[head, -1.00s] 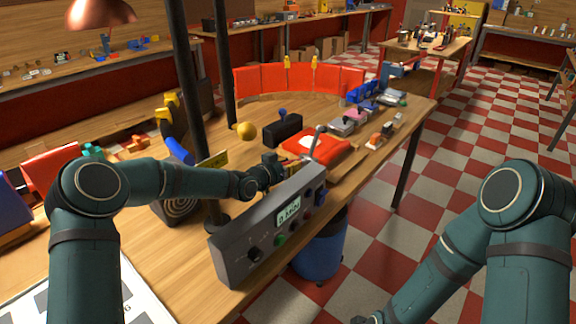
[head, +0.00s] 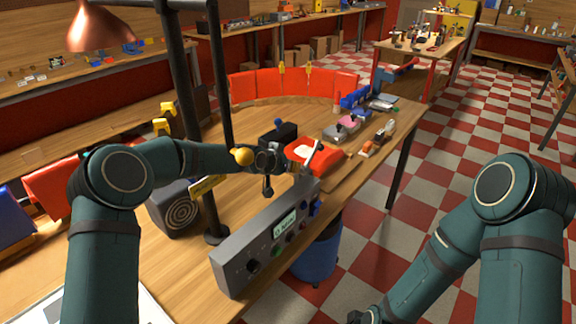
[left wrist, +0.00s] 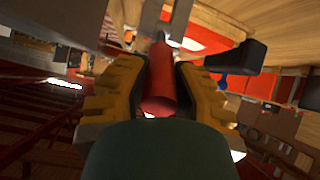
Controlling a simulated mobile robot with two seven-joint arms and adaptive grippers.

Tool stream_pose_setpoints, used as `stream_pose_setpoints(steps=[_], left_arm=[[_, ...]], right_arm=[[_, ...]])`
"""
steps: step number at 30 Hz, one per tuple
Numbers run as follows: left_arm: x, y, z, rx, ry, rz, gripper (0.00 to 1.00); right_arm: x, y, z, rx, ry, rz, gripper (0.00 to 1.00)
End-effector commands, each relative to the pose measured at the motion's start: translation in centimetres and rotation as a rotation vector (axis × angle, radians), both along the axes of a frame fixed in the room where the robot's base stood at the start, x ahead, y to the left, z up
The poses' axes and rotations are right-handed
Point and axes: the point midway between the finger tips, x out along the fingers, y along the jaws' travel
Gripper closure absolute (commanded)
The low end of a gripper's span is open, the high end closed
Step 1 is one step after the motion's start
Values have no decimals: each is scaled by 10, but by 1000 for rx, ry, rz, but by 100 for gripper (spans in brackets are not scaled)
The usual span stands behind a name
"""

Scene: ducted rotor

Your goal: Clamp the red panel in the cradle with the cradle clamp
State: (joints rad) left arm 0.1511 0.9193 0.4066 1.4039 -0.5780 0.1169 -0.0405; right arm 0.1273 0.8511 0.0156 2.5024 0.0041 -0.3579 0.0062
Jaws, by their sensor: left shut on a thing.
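The red panel (head: 328,163) lies on the bench, with a pale patch on top. The cradle beneath it is hard to make out. The cradle clamp's lever (head: 311,156) stands tilted at the panel's near left side, partly hidden by my left gripper (head: 296,162). In the left wrist view, the yellow-padded fingers of the left gripper (left wrist: 160,88) are closed around a red cylindrical handle (left wrist: 159,80). Whether the clamp presses on the panel cannot be told. My right gripper (head: 365,316) is low at the bottom edge, mostly cut off, away from the bench.
A grey control box (head: 265,240) with knobs and a display stands along the front edge. Red curved panels (head: 290,84) stand farther back.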

Motion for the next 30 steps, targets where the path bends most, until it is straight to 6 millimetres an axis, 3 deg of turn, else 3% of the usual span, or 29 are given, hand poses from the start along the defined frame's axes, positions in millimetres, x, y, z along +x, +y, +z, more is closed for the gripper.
stream_pose_setpoints(steps=[5,6,8,20,30], left_arm=[[1,-1,2,-2,-6,0,100],[1,-1,2,-2,-6,0,63],[1,-1,1,-2,-5,0,42],[-2,2,3,-1,-2,0,41],[-39,29,36,-1,-4,2,41]], right_arm=[[0,0,0,0,0,0,53],[0,0,0,0,0,0,53],[0,0,0,0,0,0,53],[0,0,0,0,0,0,53],[0,0,0,0,0,0,53]])
